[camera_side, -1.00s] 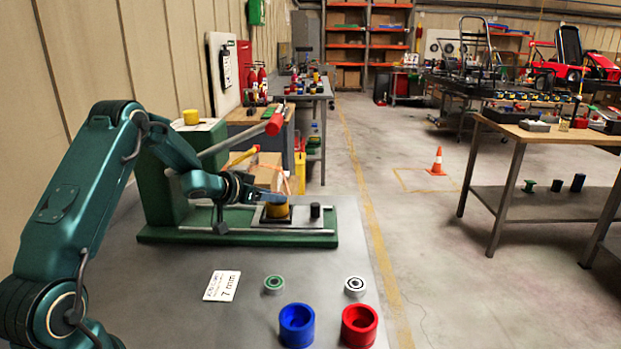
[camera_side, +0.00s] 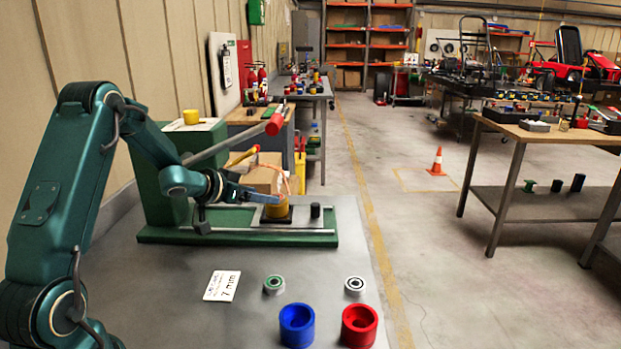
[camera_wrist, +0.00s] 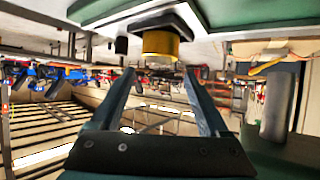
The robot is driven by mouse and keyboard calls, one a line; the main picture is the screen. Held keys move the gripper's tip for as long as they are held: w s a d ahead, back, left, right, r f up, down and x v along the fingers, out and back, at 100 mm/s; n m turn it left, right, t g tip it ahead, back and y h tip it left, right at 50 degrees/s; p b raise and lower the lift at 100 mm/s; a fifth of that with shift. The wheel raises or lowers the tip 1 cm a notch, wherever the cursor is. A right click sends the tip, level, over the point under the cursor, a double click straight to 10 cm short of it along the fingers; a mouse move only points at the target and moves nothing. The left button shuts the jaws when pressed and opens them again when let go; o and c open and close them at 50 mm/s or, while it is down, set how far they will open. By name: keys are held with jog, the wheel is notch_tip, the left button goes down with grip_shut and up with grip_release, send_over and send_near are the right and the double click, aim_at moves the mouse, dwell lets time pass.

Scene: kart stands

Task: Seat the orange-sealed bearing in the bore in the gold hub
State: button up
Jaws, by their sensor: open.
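The gold hub (camera_side: 277,210) stands on a dark square plate on the green press base. It also shows upside down in the wrist view (camera_wrist: 160,43). My gripper (camera_wrist: 158,72) is open, its two fingers spread with a gap between them. In the side view my gripper (camera_side: 272,197) is at the height of the hub's top, just above it and to its left. I cannot make out the orange-sealed bearing; the hub's bore and whatever is in it are hidden from both views.
A green-sealed bearing (camera_side: 273,285) and a black-sealed bearing (camera_side: 355,286) lie on the grey bench. A blue cup (camera_side: 297,325) and a red cup (camera_side: 359,325) stand in front. A card (camera_side: 222,286) reads 7 mm. The press's red-tipped lever (camera_side: 274,124) rises above. A small black cylinder (camera_side: 315,211) stands right of the hub.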

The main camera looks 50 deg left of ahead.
jog(key=v, duration=0.7)
jog(key=shift+s+r, duration=0.25)
jog(key=shift+s, duration=0.05)
jog(key=shift+r, duration=0.1)
jog(key=s+d+r+g+y, duration=0.2)
jog(key=s+d+r+y, duration=0.15)
jog(key=d+r, duration=0.2)
jog(key=s+d+f+m+g+h, duration=0.1)
jog(key=s+d+g+h, duration=0.1)
jog(key=s+d, duration=0.5)
jog(key=s+d+f+g+h, duration=0.2)
jog(key=s+d+h, duration=0.1)
jog(key=s+d, duration=0.4)
jog(key=d, duration=0.3)
jog(key=shift+m, duration=0.4)
